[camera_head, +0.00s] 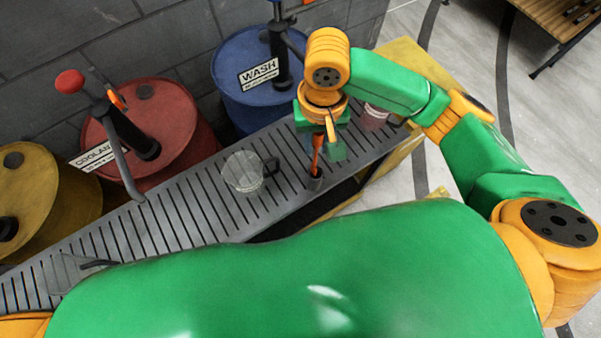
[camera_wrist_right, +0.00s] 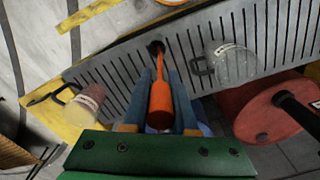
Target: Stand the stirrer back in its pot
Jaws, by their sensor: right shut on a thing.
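The stirrer (camera_head: 317,152) is orange-red, with a thick handle and a thin shaft, and is near upright in the head view. My right gripper (camera_head: 325,140) is shut on its handle. In the right wrist view the stirrer (camera_wrist_right: 160,104) sits between the two blue-grey fingers (camera_wrist_right: 161,100). My left gripper is not in view.
A clear jug (camera_head: 241,172) with a dark handle stands left of the pot on the grate (camera_head: 180,215). A clear cup with pinkish contents (camera_head: 375,116) stands to the right. Blue (camera_head: 247,75), red (camera_head: 165,125) and yellow (camera_head: 45,190) drums stand behind.

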